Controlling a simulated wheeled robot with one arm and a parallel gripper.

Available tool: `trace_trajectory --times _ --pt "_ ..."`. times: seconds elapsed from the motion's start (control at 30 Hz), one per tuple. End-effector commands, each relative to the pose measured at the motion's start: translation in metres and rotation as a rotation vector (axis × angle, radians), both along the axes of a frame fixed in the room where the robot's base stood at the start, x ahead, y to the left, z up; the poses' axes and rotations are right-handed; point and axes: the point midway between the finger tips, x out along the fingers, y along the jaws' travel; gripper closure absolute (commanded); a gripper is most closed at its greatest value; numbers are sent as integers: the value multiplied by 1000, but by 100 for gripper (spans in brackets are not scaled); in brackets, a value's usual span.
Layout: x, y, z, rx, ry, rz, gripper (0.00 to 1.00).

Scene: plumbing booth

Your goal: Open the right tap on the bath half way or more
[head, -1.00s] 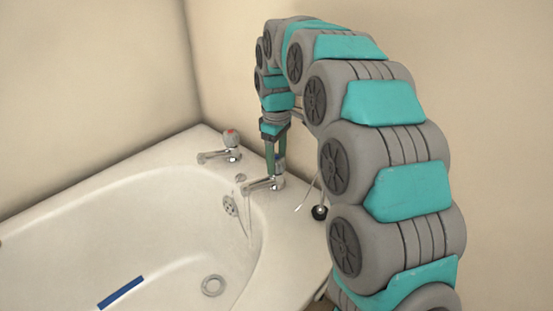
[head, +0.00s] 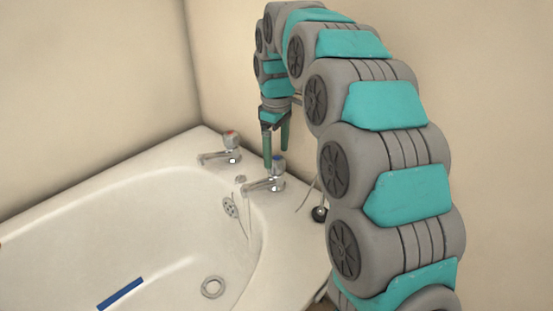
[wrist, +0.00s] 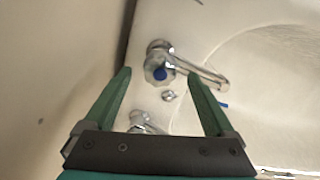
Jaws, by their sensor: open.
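The right tap (head: 277,175) is chrome with a blue mark on its handle, on the bath's corner ledge. In the wrist view its blue-centred handle (wrist: 159,73) shows between my fingertips in the picture, with the spout pointing right. My gripper (head: 276,158) has green fingers, open and empty, pointing down just above the tap handle; they look clear of it. A thin line (head: 249,222) hangs below the spout; I cannot tell whether it is water or a chain.
The left tap (head: 230,148), with a red mark, stands farther back on the white bath's (head: 130,215) ledge. A blue strip (head: 120,293) lies in the bath. Beige walls close in behind the taps. A small dark round thing (head: 319,212) sits beside the right edge.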

Motion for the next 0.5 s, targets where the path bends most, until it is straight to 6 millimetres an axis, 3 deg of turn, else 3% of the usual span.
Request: trace_trajectory --times 0.2,0.5 --pt "1 0 30 0 -4 0 10" --pt "0 0 44 -1 1 0 10"
